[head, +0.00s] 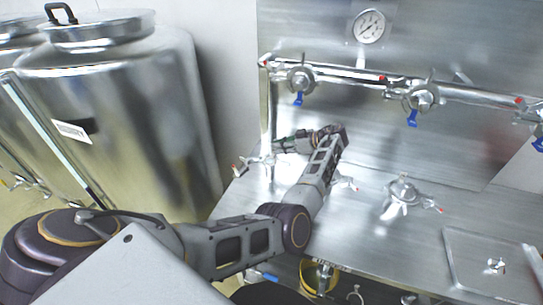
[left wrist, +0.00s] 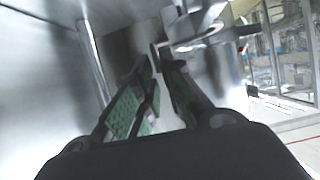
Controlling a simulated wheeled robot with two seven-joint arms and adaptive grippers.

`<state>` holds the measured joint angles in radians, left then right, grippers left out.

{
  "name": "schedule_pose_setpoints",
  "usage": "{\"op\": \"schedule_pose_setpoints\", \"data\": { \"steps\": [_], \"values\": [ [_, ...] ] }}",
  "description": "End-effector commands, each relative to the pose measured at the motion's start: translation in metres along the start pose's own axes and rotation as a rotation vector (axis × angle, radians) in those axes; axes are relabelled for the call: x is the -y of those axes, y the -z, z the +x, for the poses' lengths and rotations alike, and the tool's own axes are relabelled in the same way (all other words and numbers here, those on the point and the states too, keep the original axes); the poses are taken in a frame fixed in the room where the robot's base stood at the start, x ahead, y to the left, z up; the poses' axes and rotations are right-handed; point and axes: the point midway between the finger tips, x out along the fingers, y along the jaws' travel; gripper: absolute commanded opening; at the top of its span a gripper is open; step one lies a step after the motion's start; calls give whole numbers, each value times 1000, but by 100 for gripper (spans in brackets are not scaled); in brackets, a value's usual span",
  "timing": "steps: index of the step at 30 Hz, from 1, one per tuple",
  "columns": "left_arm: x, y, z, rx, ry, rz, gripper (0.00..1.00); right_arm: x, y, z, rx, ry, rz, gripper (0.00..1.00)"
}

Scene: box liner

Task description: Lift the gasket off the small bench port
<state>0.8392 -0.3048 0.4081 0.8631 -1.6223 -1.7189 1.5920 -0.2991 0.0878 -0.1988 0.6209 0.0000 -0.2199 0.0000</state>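My left gripper (head: 280,146) is low over the back left of the steel bench, its fingers pointing left. In the left wrist view its fingertips (left wrist: 156,60) are close together, with a thin pale edge between them. I cannot tell whether that edge is the gasket or whether the fingers grip it. A metal fitting with a wing-like clamp (left wrist: 195,28) is just beyond the fingertips. In the head view a small bench fitting (head: 262,161) with a red-tipped handle is beside the fingers, partly hidden. No gasket can be clearly made out. My right gripper is not in view.
A horizontal pipe (head: 345,74) with blue-handled valves runs along the back panel, under a gauge (head: 369,26). Another clamped bench port (head: 402,190) stands to the right. A shallow tray (head: 462,283) is at the front right. Large steel tanks (head: 110,110) stand left.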

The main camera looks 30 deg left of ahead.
Motion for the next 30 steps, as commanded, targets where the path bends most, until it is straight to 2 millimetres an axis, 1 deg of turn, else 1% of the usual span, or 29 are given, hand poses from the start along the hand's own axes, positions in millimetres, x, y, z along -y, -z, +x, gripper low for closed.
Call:
{"op": "schedule_pose_setpoints", "data": {
  "steps": [3, 6, 13, 20, 23, 30],
  "values": [
    [0, 2, 10, -1, 1, -1, 11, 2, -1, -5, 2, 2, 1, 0],
    [0, 1, 14, -1, 0, -1, 11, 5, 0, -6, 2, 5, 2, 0],
    [0, 0, 15, 0, 0, -1, 11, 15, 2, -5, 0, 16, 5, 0],
    [0, 0, 15, 0, 0, -1, 11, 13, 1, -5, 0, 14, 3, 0],
    [0, 0, 15, 0, 0, -1, 0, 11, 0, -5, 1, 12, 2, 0],
    [0, 0, 15, 0, 0, -1, 0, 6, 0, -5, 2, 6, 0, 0]
  ]
}}
